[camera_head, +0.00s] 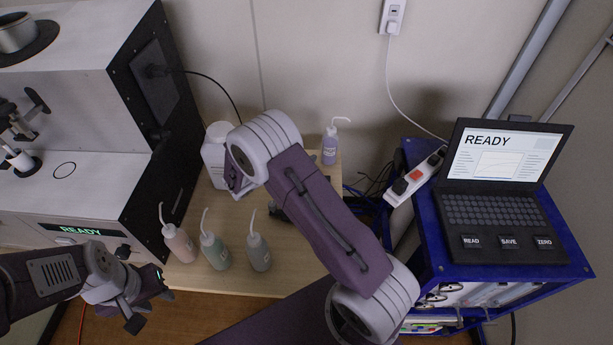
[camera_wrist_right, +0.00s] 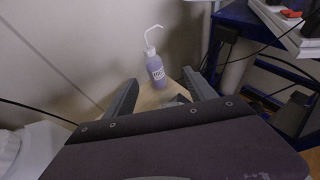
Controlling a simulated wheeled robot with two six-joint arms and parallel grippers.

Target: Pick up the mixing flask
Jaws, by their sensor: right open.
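I cannot make out a mixing flask for certain in either view. In the right wrist view my right gripper (camera_wrist_right: 162,92) is open, its two fingers wide apart. A small grey shape (camera_wrist_right: 180,99) shows low between the fingers, mostly hidden by the gripper body; I cannot tell what it is. A wash bottle with purple liquid (camera_wrist_right: 156,70) stands upright beyond the fingertips, apart from them. In the head view my right arm hides the middle of the wooden table (camera_head: 217,283). My left gripper (camera_head: 152,309) is at lower left, fingers apart and empty.
Pink (camera_head: 179,243), green (camera_head: 215,252) and grey (camera_head: 259,253) wash bottles stand along the table's front. A white container (camera_head: 215,155) stands behind. The analyser (camera_head: 80,180) is at left. A blue cart (camera_head: 430,235) with a laptop (camera_head: 505,170) and power strip (camera_head: 415,176) is at right.

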